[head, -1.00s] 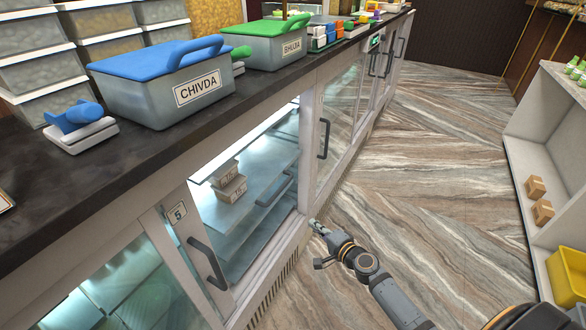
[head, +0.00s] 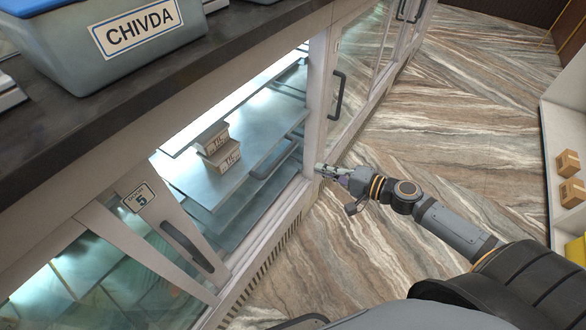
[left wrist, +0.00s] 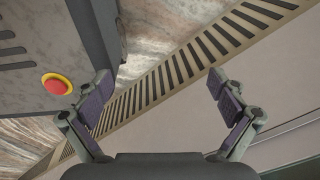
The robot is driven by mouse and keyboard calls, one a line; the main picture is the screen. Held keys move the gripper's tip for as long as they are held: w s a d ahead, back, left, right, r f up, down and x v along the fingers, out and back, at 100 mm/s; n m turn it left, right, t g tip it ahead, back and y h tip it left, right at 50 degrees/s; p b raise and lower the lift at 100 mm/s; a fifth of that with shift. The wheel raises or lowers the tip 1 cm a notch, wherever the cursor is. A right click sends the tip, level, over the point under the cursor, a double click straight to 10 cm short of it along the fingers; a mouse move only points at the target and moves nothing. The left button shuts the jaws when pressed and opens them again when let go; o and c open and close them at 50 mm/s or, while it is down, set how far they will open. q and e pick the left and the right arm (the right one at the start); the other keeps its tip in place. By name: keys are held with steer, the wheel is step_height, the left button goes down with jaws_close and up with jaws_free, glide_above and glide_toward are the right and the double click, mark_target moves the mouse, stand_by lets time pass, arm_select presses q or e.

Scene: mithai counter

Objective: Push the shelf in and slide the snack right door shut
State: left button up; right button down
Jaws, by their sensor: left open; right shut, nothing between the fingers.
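The metal shelf (head: 185,186) is inside the lit cabinet, with a dark handle (head: 275,158) along its front edge. Two small labelled boxes (head: 218,148) are stacked on it. The cabinet opening is uncovered in front of the shelf. A glass sliding door (head: 158,215) with a "5" tag and a dark handle (head: 187,245) stands left of the opening. I cannot tell whether it is the snack right door. My right gripper (head: 322,170) is shut and empty, beside the post right of the opening. My left gripper (left wrist: 160,84) is open and empty above the cabinet's base grille, outside the head view.
The dark counter (head: 215,55) runs above the cabinet and bears a CHIVDA tub (head: 95,75). Another glass door with a handle (head: 337,95) is beyond the post. Wood-patterned floor (head: 450,120) lies open to the right. Small boxes (head: 570,178) sit on a shelf unit at far right.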

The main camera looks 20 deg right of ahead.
mark_target(284, 156)
steer(key=b+x, duration=0.7)
steer(key=x, duration=0.2)
steer(key=shift+a+r, duration=0.1)
arm_select(q)
steer(key=w+f, duration=0.6)
steer(key=w, duration=0.1)
steer(key=shift+w+b, duration=0.15)
steer(key=shift+b, duration=0.25)
arm_select(e)
steer(key=shift+w+a, duration=0.45)
steer(key=shift+w, duration=0.15)
